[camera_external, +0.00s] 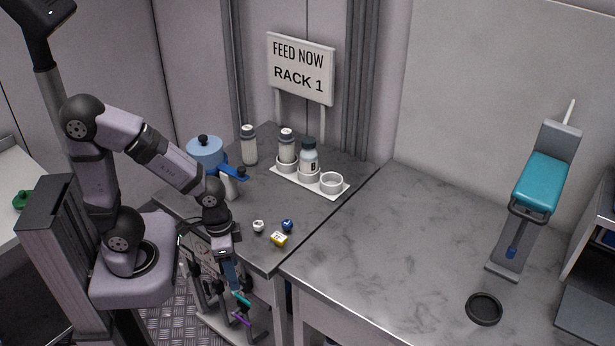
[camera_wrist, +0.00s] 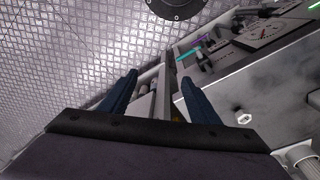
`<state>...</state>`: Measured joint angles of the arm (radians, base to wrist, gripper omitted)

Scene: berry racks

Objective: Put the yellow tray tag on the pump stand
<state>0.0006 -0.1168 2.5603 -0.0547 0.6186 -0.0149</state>
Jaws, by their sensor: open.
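The yellow tray tag (camera_external: 279,239) lies near the front edge of the dark left bench, next to a blue knob-like piece (camera_external: 287,225) and a white one (camera_external: 258,226). I cannot make the tag out clearly in the wrist view. A grey stand with a teal padded body (camera_external: 540,185), which may be the pump stand, stands on the right worktop. My gripper (camera_external: 231,277) points down in front of the left bench, left of and lower than the tag. In the wrist view my gripper (camera_wrist: 160,92) has its two blue fingers apart, with nothing visibly held.
White cup holders (camera_external: 331,183) with bottles stand at the left bench's back, under a "RACK 1" sign (camera_external: 301,69). A blue pot (camera_external: 205,152) is behind my arm. A black ring (camera_external: 484,309) lies on the right worktop. The marbled worktop's middle (camera_external: 400,245) is clear.

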